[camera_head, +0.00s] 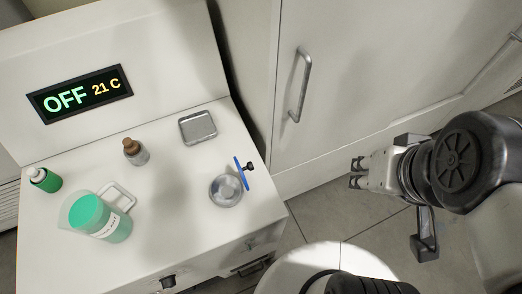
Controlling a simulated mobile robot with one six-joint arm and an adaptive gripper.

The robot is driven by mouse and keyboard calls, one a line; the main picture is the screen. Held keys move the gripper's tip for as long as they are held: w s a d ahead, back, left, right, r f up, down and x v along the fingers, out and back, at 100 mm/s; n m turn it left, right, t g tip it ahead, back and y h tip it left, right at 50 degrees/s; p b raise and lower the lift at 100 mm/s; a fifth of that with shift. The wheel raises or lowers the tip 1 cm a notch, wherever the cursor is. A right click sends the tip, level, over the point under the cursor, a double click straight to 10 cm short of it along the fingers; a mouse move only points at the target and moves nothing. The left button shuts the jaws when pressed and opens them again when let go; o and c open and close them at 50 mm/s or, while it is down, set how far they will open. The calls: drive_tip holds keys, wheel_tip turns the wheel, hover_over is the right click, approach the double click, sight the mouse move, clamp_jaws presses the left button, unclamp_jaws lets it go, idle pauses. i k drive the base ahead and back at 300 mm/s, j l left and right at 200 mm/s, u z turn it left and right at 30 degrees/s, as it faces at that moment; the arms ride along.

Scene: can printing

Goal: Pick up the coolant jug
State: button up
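The coolant jug (97,217) is a translucent jug with green liquid and a white label. It stands at the front left of the white worktop (172,205), with its pale handle (119,196) toward the back right. My gripper (355,173) is at the right, beyond the worktop's right edge and over the floor, well apart from the jug. Its two dark fingertips show a gap between them, and nothing is held there.
A green bottle (44,180), a brown-capped bottle (134,152), a metal tray (198,128) and a round metal vessel (226,190) beside a blue-handled part (239,172) share the worktop. A white cabinet (380,80) stands behind my gripper.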

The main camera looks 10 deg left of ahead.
sight(84, 212)
drive_tip(key=i+l+u, duration=0.15)
drive_tip(key=u, duration=0.2)
drive_tip(key=i+l+u, duration=0.1)
drive_tip(key=l+u, duration=0.55)
drive_tip(key=i+j+u, duration=0.1)
drive_tip(key=u, duration=1.05)
